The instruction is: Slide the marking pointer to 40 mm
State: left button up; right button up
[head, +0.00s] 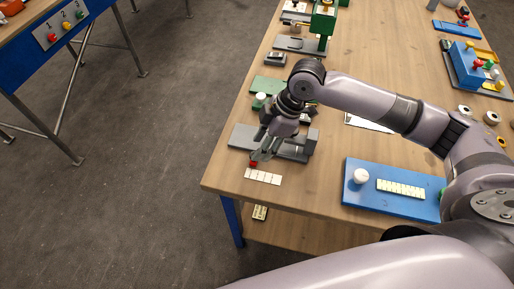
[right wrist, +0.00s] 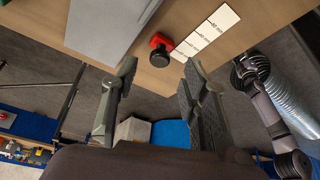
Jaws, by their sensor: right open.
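The marking pointer is a small red block (head: 253,163) with a dark knob, at the front left of the table. In the right wrist view, the red block (right wrist: 162,41) and its black knob (right wrist: 160,56) sit at the left end of the white scale (right wrist: 208,34). The scale (head: 263,176) carries marks whose numbers are too small to read surely. My right gripper (head: 262,154) is open and empty, pointing down close to the pointer. In the right wrist view its fingertips (right wrist: 159,70) are spread, with the knob just ahead between them. My left gripper's fingers do not show.
A grey block fixture (head: 298,146) stands right beside my right gripper. A blue board (head: 360,200) with a white knob lies to the right. The table edge is close to the scale. A silver spiral duct (right wrist: 291,103) shows beyond it in the right wrist view.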

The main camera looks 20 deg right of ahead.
jog(key=shift+x, duration=1.65)
grip_shut()
